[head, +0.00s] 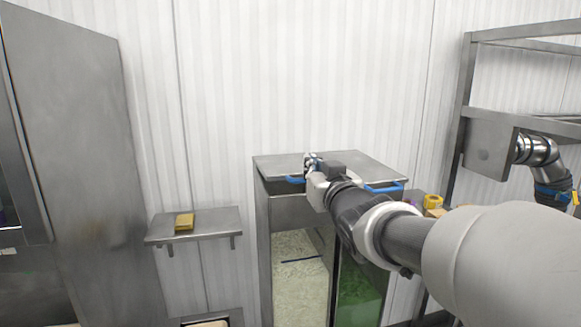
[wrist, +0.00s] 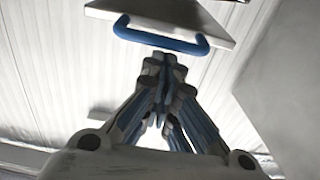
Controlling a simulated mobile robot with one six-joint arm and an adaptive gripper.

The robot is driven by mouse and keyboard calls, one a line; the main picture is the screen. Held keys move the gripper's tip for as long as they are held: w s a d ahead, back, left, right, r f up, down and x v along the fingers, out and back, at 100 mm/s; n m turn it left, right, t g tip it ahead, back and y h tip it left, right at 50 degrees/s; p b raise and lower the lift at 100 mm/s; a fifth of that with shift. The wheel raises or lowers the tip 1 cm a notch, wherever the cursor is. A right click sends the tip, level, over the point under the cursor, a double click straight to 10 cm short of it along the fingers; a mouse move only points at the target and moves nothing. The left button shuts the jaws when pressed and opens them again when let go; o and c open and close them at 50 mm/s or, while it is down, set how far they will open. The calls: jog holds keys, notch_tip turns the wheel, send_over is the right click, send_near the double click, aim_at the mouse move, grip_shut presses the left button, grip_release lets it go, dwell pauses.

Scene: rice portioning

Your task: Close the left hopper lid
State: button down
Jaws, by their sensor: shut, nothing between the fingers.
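The left hopper lid (head: 278,164) is a flat metal panel on top of the hopper cabinet, with a blue handle (head: 294,180) at its front edge. It looks almost level; I cannot tell whether it is fully seated. My gripper (head: 311,158) is at the lid's front, just right of the handle, and partly hides the lid. In the wrist view my gripper (wrist: 164,62) has its fingers together and empty, with a lid's blue handle (wrist: 160,38) just beyond the tips. I cannot tell whether they touch.
The right lid (head: 365,168) lies flat beside it with its own blue handle (head: 384,188). Pale grains show behind the cabinet's left window (head: 298,280), green behind the right. A wall shelf (head: 215,228) holds a yellow block (head: 184,221). A metal rack (head: 467,80) stands at right.

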jog(key=shift+f, duration=0.1)
notch_tip(320, 180, down, 6)
jog(key=t+b, duration=0.1)
jog(key=b, duration=1.1)
jog(key=shift+s+t, duration=0.4)
